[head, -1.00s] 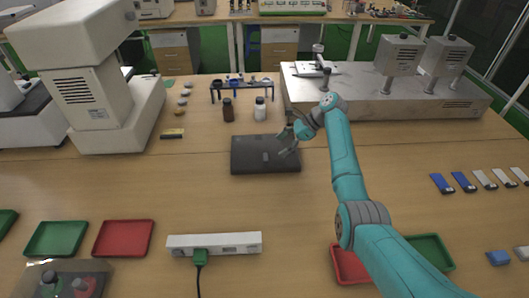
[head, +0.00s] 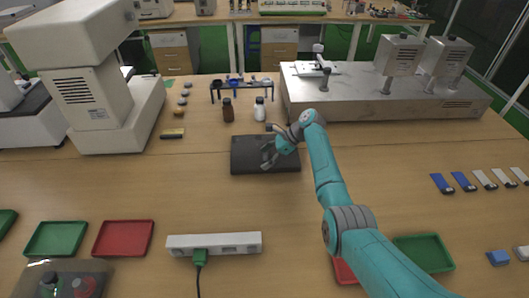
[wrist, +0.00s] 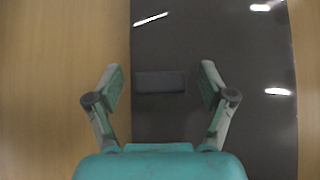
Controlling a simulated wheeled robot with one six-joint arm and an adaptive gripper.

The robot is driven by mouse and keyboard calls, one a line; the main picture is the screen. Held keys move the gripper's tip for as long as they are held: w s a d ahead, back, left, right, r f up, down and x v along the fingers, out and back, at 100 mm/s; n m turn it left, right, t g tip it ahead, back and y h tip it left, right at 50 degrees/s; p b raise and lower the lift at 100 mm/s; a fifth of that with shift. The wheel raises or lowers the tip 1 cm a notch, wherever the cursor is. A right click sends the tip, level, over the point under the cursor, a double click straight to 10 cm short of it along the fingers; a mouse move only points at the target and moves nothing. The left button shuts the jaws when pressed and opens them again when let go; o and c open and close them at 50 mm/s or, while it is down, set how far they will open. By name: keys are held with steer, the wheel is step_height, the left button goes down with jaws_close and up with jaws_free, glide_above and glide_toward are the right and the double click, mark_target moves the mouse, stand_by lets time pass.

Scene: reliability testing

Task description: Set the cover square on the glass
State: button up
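A dark, glossy flat slab (head: 240,160) lies on the wooden table in front of the bottles; I take it as the cover or glass, but cannot tell whether it is one piece or two stacked. In the wrist view the slab (wrist: 250,130) shows bright reflections and bears a small dark raised block (wrist: 160,82), like a handle. My gripper (head: 267,157) is over the slab. In the wrist view my gripper (wrist: 162,80) is open and empty, with one finger on each side of the block, apart from it. The left finger overhangs bare table. Height above the slab is unclear.
A brown bottle (head: 228,110) and a white bottle (head: 260,109) stand behind the slab, before a small rack (head: 243,87). A white power strip (head: 225,244) lies in front. Red (head: 122,239) and green (head: 56,239) trays sit front left.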

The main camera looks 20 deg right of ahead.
steer(key=c, duration=1.4)
